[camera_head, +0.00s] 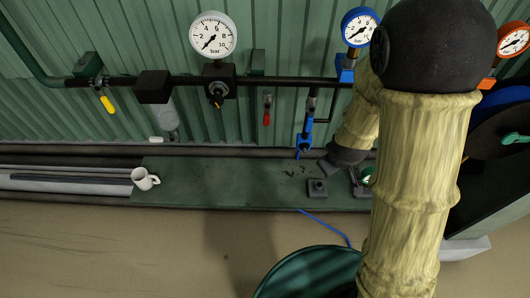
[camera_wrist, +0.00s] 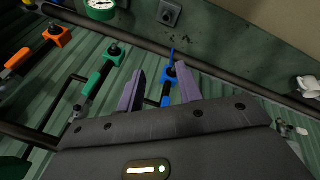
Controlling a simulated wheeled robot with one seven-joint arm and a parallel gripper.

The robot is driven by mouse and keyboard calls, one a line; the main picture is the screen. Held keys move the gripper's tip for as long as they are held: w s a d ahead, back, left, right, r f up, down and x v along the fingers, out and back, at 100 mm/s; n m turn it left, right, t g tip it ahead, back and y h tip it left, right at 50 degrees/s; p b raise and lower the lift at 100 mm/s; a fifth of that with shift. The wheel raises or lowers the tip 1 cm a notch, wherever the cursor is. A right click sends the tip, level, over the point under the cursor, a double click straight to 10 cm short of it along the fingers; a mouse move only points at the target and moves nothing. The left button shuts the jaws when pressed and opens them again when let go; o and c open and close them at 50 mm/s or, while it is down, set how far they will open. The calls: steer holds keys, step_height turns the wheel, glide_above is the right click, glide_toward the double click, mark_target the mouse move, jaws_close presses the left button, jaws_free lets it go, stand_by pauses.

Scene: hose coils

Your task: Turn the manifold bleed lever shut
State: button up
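Several valves with coloured levers hang from the dark manifold pipe (camera_head: 150,81). The blue valve (camera_head: 304,142) is right of centre in the head view, with its blue lever pointing down. It also shows in the wrist view (camera_wrist: 168,76), framed between the finger ends. A red lever (camera_head: 266,115) and a yellow lever (camera_head: 105,103) hang further left in the head view. I cannot tell which is the bleed lever. My gripper (camera_wrist: 160,70) is open, with two purple fingers apart and nothing visibly held. Contact with the blue valve cannot be told.
An orange valve (camera_wrist: 52,36) and a green valve (camera_wrist: 103,66) stand left of the blue one in the wrist view. A white mug (camera_head: 145,179) is on the green ledge (camera_head: 220,185). Gauges (camera_head: 213,36) top the pipe. A dark green round thing (camera_head: 310,275) stands in front.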

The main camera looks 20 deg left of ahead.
steer(key=w+a+f+n+t+h+b, duration=0.1)
steer(key=w+a+f+n+t, duration=0.2)
steer(key=f+n, duration=0.4)
steer(key=n+t+y+b, duration=0.2)
steer(key=n+t+y, duration=0.6)
steer(key=n, duration=1.4)
glide_toward(267, 115)
step_height(267, 115, down, 6)
steer(key=a+t+h, duration=0.2)
steer(key=shift+s+d, duration=0.15)
steer(key=shift+s, duration=0.25)
steer(key=x, duration=0.8)
steer(key=shift+w+f+h+b, duration=0.25)
steer(key=shift+w+h+b, duration=0.05)
steer(key=shift+h+b, duration=0.1)
steer(key=shift+w, duration=0.2)
